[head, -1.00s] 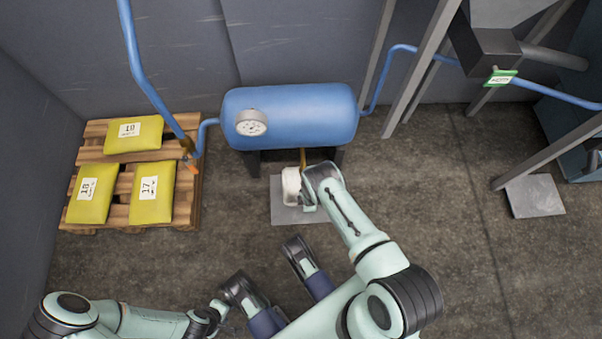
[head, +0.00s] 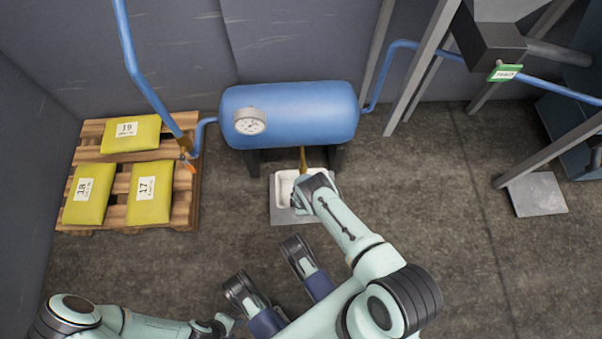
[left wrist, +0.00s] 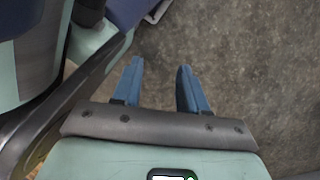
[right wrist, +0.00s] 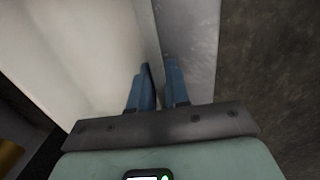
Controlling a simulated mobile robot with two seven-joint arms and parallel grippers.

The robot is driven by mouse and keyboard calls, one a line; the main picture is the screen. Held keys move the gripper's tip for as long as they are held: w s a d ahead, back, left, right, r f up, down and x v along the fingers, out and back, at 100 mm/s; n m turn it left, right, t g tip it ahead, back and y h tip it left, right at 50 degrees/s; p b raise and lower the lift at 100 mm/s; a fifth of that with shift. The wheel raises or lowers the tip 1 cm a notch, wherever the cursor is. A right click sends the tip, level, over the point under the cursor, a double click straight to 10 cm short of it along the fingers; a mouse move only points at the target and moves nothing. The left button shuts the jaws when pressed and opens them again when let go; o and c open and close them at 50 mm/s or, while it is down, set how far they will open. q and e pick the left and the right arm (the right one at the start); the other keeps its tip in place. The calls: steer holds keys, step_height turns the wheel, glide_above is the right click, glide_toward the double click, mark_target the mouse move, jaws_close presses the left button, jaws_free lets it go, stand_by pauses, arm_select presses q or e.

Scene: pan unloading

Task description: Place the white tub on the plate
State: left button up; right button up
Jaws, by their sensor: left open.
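The white tub (head: 284,191) appears to sit level on the grey plate (head: 284,217), open side up, below the blue tank. My right arm hides its right part in the head view. My right gripper (right wrist: 158,66) is at the tub's right side. In the right wrist view its blue fingers are close together, with the edge of the tub's wall (right wrist: 146,35) between them; the plate (right wrist: 190,45) shows just beside it. My left gripper (left wrist: 160,66) is open and empty over bare floor. In the head view it is low, near the bottom edge, and partly hidden.
A blue tank (head: 290,115) with a gauge stands behind the plate, and a brownish spout (head: 303,158) hangs down toward the tub. A wooden pallet (head: 185,222) with yellow sacks is at the left. Grey struts (head: 420,65) stand at the right.

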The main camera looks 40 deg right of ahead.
steer(key=shift+o, duration=0.8)
steer(key=shift+r, duration=0.2)
step_height(320, 180, up, 12)
steer(key=s+p, duration=0.1)
steer(key=p, duration=0.5)
arm_select(q)
steer(key=w+d+r+t, duration=0.1)
steer(key=w+r+t, duration=0.3)
steer(key=w+r, duration=0.3)
steer(key=w, duration=0.4)
steer(key=shift+d+r+m, duration=0.2)
steer(key=shift+m, duration=0.2)
arm_select(e)
steer(key=s+a+r+m+t+y, duration=0.1)
steer(key=s+a+r+m, duration=0.5)
steer(key=s+r+m, duration=0.7)
step_height(320, 180, up, 4)
steer(key=m+y, duration=0.1)
steer(key=m, duration=0.3)
steer(key=shift+s+y, duration=0.25)
steer(key=shift+y, duration=0.05)
arm_select(q)
steer(key=shift+s+r, duration=0.1)
arm_select(e)
steer(key=shift+r, duration=0.1)
